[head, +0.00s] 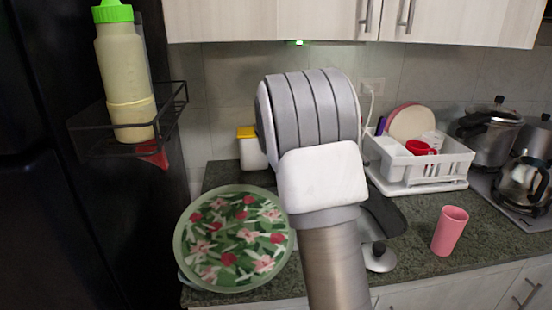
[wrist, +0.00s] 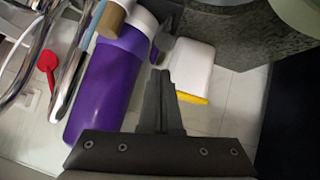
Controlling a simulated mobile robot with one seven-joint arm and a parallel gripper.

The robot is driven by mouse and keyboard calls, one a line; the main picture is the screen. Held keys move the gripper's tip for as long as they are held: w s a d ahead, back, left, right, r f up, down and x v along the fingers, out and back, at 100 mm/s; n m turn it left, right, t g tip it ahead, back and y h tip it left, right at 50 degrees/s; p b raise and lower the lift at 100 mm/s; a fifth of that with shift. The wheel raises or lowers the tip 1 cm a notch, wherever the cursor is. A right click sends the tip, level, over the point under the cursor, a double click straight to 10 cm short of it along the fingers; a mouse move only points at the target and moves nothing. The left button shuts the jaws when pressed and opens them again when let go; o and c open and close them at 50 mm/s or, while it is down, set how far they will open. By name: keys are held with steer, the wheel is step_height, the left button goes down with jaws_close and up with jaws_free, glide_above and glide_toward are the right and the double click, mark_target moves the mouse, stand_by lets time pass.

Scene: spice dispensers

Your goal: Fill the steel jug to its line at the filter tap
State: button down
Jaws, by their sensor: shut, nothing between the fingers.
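My gripper (wrist: 161,76) shows in the wrist view with its two dark fingers together and nothing between them. In the head view my arm hides it. A shiny steel vessel with a dark handle (head: 522,184) stands at the far right in the head view; I cannot tell whether it is the steel jug. No fill line can be made out. I cannot identify a filter tap. In the wrist view a purple cylinder with a white end (wrist: 105,92) lies left of the fingers, beside chrome curved tubing (wrist: 68,85).
A white box with a yellow lid (head: 250,152) stands near the wall; the wrist view shows it too (wrist: 188,68). A floral plate (head: 235,238), a pink cup (head: 450,231) and a white dish rack (head: 418,172) stand on the counter. A dark shelf (head: 125,130) holds a bottle (head: 122,75).

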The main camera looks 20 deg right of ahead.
steer(key=shift+s+a+f+t+h+b, duration=0.1)
steer(key=shift+s+f+t+h+b, duration=0.25)
steer(key=shift+b, duration=2.5)
steer(key=shift+s+a+f+t+h+b, duration=0.15)
steer(key=shift+f+t+b, duration=0.4)
steer(key=shift+b, duration=2.3)
steer(key=f+b, duration=0.1)
steer(key=b, duration=0.2)
steer(key=shift+s, duration=0.4)
steer(key=shift+s+f, duration=0.1)
steer(key=shift+f, duration=0.1)
steer(key=shift+a+r+p, duration=0.1)
steer(key=shift+r+p, duration=0.2)
steer(key=shift+r, duration=0.25)
steer(key=s+a+r, duration=0.4)
steer(key=s+r, duration=0.3)
steer(key=shift+a+r+p, duration=0.2)
steer(key=shift+a+p, duration=0.1)
steer(key=shift+p, duration=0.05)
